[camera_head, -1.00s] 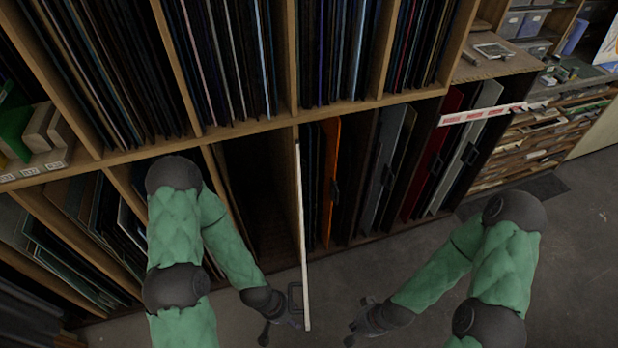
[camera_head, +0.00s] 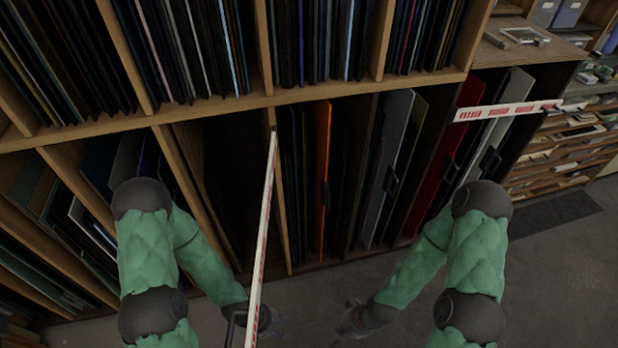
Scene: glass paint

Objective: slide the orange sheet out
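The orange sheet (camera_head: 323,150) stands upright in a lower compartment of the rack, right of the middle divider.
Grey sheets (camera_head: 391,150) and a red sheet (camera_head: 462,125) with handles stand further right. A red-and-white strip (camera_head: 508,111) crosses the right compartment. Upper shelves are packed with dark sheets. The floor (camera_head: 400,285) between my arms looks clear.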

